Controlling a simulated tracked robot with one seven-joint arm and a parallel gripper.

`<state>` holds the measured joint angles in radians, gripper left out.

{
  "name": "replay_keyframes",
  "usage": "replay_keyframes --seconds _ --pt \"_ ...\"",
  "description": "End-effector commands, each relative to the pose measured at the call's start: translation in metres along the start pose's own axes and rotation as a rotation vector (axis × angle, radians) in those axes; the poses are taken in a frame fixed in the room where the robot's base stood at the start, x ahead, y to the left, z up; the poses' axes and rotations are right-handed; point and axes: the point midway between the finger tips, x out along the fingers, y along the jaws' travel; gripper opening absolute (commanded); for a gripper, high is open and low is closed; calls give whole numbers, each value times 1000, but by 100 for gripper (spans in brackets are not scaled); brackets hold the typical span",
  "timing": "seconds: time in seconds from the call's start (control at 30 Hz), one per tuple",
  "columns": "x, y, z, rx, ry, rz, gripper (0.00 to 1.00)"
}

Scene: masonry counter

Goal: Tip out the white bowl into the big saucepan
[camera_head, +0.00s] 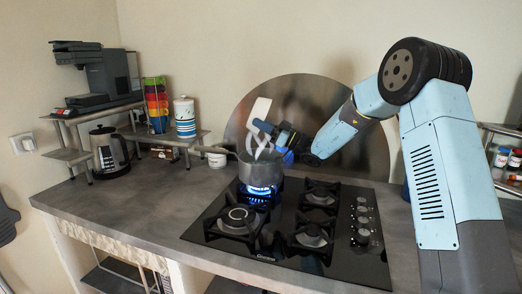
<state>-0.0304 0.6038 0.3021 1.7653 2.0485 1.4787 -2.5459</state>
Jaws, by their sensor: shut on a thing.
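The big saucepan (261,173) is grey metal and stands upright on the back left burner, with blue flame under it. Its dark handle points left. My gripper (268,134) reaches in from the right, above the saucepan. It is shut on a white thing (262,148), which I take to be the white bowl. This looks tilted over the saucepan's opening, but its outline is small and broken up by the fingers. I cannot see what is in the bowl or inside the saucepan.
The black gas hob (275,258) has other burners and knobs at right. A round steel plate (352,125) leans on the wall behind. A small white pot (216,159), a kettle (108,152) and a shelf with stacked cups (157,104) stand left. The front left counter is clear.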

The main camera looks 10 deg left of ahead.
Motion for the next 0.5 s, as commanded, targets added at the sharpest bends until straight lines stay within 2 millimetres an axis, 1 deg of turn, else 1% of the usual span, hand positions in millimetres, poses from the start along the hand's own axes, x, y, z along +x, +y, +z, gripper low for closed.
replay_keyframes --seconds 0.5 --pt "-1 0 -5 9 49 3 0"
